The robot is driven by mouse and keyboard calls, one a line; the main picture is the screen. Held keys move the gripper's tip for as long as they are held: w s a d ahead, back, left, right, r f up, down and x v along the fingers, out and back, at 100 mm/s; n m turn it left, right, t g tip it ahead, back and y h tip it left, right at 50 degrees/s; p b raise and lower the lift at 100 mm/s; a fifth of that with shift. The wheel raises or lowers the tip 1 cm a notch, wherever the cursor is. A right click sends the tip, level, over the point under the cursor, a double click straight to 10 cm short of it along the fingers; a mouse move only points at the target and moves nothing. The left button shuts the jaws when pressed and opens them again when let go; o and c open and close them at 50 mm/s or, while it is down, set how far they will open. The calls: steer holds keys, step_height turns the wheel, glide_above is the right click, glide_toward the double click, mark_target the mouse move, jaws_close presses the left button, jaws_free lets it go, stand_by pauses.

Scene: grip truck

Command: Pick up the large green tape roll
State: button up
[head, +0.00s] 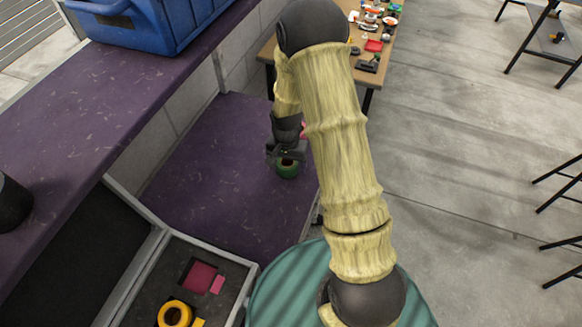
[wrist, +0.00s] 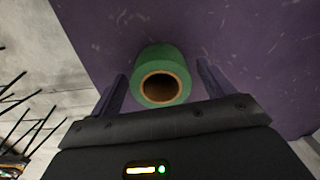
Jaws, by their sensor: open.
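The large green tape roll (head: 287,171) lies on the lower purple surface (head: 215,200), with its hole facing up. In the wrist view the green roll (wrist: 162,75) shows its brown core and dark hole toward the camera. My gripper (wrist: 163,88) is open, with one finger to the left of the roll and one to the right. The fingers look apart from the roll, and the fingertips reach about its near half. In the head view my gripper (head: 287,155) is right over the roll and hides part of it.
An open case (head: 245,272) with a yellow roll (head: 175,314) and pink pieces in dark foam is at the bottom. A blue crate (head: 140,30) stands on the upper purple ledge (head: 85,95). A table with small items (head: 375,40) is at the back. The purple surface around the roll is mostly clear.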

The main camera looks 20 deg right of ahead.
stand_by(0.3)
steer(key=c, duration=1.1)
steer(key=shift+r, duration=0.1)
step_height(320, 180, up, 10)
steer(key=p, duration=0.7)
